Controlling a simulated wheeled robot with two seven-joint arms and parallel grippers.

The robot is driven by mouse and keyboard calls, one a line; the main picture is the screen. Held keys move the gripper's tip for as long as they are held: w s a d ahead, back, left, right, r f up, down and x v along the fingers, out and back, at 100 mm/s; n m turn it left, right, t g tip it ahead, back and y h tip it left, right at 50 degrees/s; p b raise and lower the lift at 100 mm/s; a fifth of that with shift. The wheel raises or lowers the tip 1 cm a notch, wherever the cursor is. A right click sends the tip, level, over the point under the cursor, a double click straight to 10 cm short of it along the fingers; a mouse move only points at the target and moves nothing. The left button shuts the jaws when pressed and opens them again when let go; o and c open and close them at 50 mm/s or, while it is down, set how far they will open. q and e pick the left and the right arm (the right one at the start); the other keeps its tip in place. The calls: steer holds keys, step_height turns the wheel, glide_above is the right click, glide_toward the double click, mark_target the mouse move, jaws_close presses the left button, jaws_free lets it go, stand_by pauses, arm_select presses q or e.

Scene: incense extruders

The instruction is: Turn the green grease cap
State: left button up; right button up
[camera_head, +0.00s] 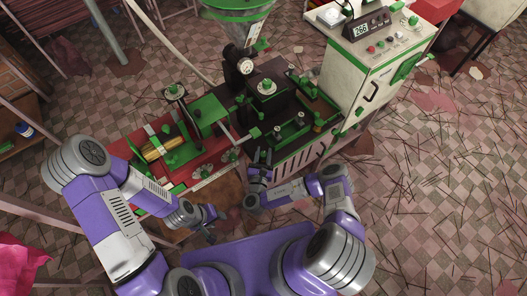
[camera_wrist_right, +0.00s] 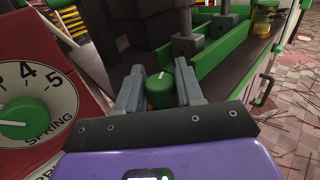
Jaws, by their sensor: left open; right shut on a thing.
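The green grease cap (camera_wrist_right: 160,93) is a short green cylinder with a white mark on top, in the middle of the right wrist view. My right gripper (camera_wrist_right: 161,88) is shut on it, with one grey finger on each side. In the head view the right gripper (camera_head: 262,160) is at the front edge of the extruder machine (camera_head: 270,100); the cap is too small and hidden there to make out. My left gripper (camera_head: 209,224) is open and empty, low and in front of the machine's red left part, apart from it.
A white dial marked SPRING (camera_wrist_right: 37,103) with a green knob is left of the right gripper. A green-rimmed dark tray (camera_wrist_right: 210,50) lies beyond it. A white control cabinet (camera_head: 360,75) stands right of the machine. Thin sticks litter the tiled floor (camera_head: 430,190).

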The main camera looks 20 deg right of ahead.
mark_target(264, 154)
steer(key=shift+f+m+g+h+b, duration=0.1)
steer(key=shift+m+g+h+b, duration=0.45)
steer(key=shift+m+h, duration=0.45)
steer(key=shift+g+h, duration=0.25)
steer(key=shift+h, duration=0.25)
steer(key=shift+m, duration=0.3)
steer(key=o, duration=0.9)
steer(key=shift+o, duration=0.2)
steer(key=shift+r, duration=0.25)
step_height(264, 154, up, 10)
steer(key=p, duration=0.3)
steer(key=shift+f, duration=0.1)
